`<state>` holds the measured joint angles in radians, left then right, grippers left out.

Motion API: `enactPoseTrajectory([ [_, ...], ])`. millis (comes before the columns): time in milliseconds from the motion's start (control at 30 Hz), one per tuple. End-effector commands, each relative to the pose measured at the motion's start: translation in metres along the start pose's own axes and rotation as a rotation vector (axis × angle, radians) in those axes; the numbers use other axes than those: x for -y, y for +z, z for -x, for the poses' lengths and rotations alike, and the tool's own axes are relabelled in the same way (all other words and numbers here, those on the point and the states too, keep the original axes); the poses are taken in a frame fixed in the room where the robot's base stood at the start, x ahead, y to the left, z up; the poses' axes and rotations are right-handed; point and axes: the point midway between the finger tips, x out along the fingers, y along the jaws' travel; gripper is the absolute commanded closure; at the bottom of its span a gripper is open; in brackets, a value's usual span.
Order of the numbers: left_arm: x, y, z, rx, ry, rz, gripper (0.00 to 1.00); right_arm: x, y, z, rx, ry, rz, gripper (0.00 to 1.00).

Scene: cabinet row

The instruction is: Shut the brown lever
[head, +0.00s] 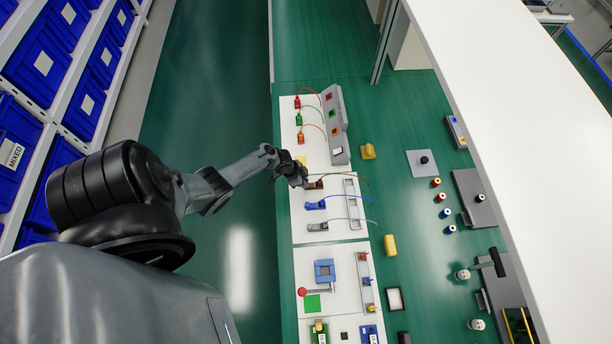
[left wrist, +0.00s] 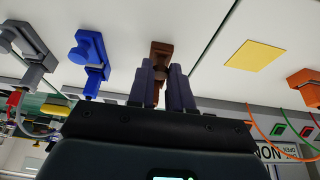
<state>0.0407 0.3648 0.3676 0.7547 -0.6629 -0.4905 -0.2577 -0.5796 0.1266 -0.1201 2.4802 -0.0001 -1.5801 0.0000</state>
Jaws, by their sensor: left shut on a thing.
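The brown lever (head: 315,184) is on the white panel in the head view, in a column with the blue lever (head: 316,205) and the grey lever (head: 317,227). My left gripper (head: 302,181) is at its left end and partly covers it. In the left wrist view the brown lever (left wrist: 161,53) stands out between the two dark fingers of my left gripper (left wrist: 164,82), which is shut on it. The part low between the fingers is mostly hidden. My right gripper is not in view.
In the left wrist view the blue lever (left wrist: 90,58) and the grey lever (left wrist: 28,48) are left of the gripper. A yellow square (left wrist: 255,55) and an orange connector (left wrist: 305,87) lie to the right. Thin wires run from the levers.

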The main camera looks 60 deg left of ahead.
Motion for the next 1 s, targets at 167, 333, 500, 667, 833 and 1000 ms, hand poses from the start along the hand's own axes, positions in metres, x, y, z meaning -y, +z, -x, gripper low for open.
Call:
enactPoseTrajectory([
  [167,0.0003,0.0048,-0.0028,-0.067,0.000,-0.001,1.00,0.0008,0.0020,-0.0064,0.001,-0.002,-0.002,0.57],
  [333,0.0004,0.0041,-0.0022,-0.087,-0.001,0.000,1.00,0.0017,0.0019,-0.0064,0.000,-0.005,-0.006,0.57],
  [500,0.0002,0.0043,-0.0024,-0.085,-0.001,0.000,0.67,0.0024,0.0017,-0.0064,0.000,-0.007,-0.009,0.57],
  [667,0.0002,0.0045,-0.0026,-0.084,0.000,0.000,0.54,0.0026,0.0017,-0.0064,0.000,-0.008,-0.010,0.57],
  [833,0.0001,0.0046,-0.0026,-0.084,0.000,0.000,0.54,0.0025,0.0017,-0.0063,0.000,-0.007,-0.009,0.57],
  [1000,0.0004,0.0052,0.0039,-0.083,-0.001,0.000,0.54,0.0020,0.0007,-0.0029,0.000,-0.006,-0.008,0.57],
])
